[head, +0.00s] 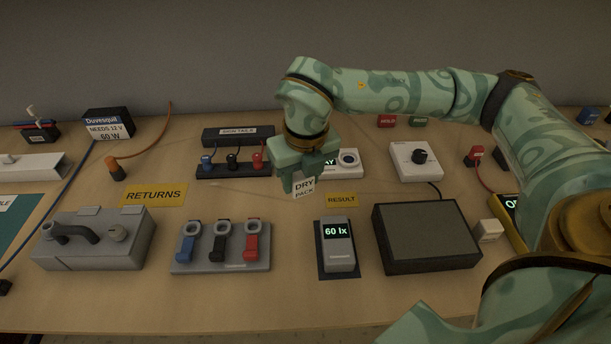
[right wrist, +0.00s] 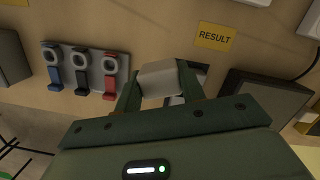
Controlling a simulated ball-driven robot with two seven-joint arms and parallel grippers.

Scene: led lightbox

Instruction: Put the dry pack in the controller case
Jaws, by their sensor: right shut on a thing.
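The dry pack (head: 304,188) is a small white packet with dark lettering. My right gripper (head: 298,172) is shut on it and holds it above the table, near the RESULT label. In the right wrist view the dry pack (right wrist: 158,80) shows as a pale block between the two fingers of the right gripper (right wrist: 160,88). No thing in view is marked as the controller case; a grey box with a dark handle (head: 95,240) stands at the front left, but I cannot tell if it is the case. My left gripper is not in view.
A holder with blue, black and red clips (head: 222,246), a meter reading 60 lx (head: 337,245) and a dark flat box (head: 425,238) stand along the front. A RETURNS label (head: 153,195) lies at left. Cables cross the left and right sides.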

